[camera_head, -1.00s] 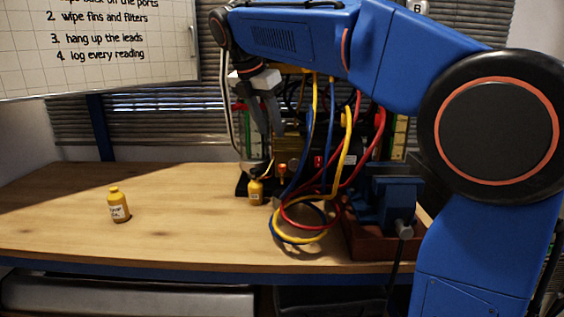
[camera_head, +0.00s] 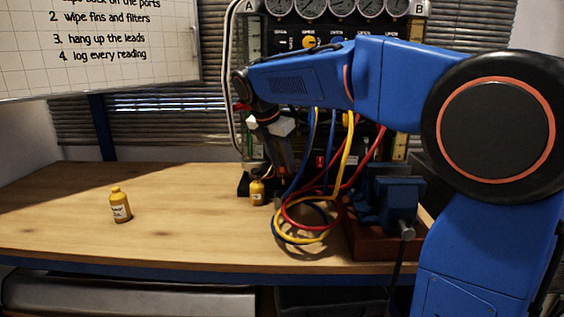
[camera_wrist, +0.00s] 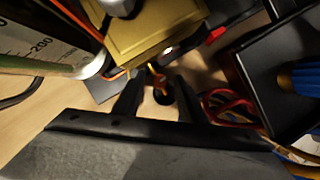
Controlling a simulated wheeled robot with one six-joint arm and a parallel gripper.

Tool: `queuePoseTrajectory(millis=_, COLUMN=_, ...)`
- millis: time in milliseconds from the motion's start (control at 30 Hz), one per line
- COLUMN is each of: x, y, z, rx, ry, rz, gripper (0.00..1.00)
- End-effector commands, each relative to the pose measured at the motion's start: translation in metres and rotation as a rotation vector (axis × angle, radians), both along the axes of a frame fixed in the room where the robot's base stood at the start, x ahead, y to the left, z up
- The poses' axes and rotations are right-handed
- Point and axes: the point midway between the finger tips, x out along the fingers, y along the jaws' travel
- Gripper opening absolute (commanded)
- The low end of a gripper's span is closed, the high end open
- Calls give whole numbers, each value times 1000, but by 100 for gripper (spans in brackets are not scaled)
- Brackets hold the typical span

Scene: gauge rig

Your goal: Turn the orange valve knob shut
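My gripper (camera_head: 280,160) points down in front of the rig, low over the back of the bench. In the wrist view my gripper (camera_wrist: 158,98) has its two dark fingers apart. A small orange-red piece (camera_wrist: 158,84) shows between and just beyond the fingertips; it may be the orange valve knob, but it is too small to be sure. In the head view the arm and gripper hide that spot. A yellow-orange knob (camera_head: 309,42) is on the upper panel under the gauges. I cannot tell how far any valve is turned.
Red, blue and yellow leads (camera_head: 305,235) hang and coil right of my gripper. A small yellow bottle (camera_head: 257,192) stands close below it; another bottle (camera_head: 120,205) stands at left. A blue vise (camera_head: 390,200) is at right.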

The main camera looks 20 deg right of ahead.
Motion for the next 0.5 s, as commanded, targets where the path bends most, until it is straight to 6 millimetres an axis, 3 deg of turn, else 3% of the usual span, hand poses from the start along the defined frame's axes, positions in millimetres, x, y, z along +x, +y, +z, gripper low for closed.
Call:
queuePoseTrajectory(millis=167, x=0, y=0, z=0, rx=0, ry=0, rz=0, gripper=37)
queuePoseTrajectory(millis=300, x=0, y=0, z=0, rx=0, ry=0, rz=0, gripper=4)
queuePoseTrajectory(millis=333, x=0, y=0, z=0, rx=0, ry=0, rz=0, gripper=0)
queuePoseTrajectory(millis=500, x=0, y=1, z=0, rx=0, ry=0, rz=-14, gripper=0)
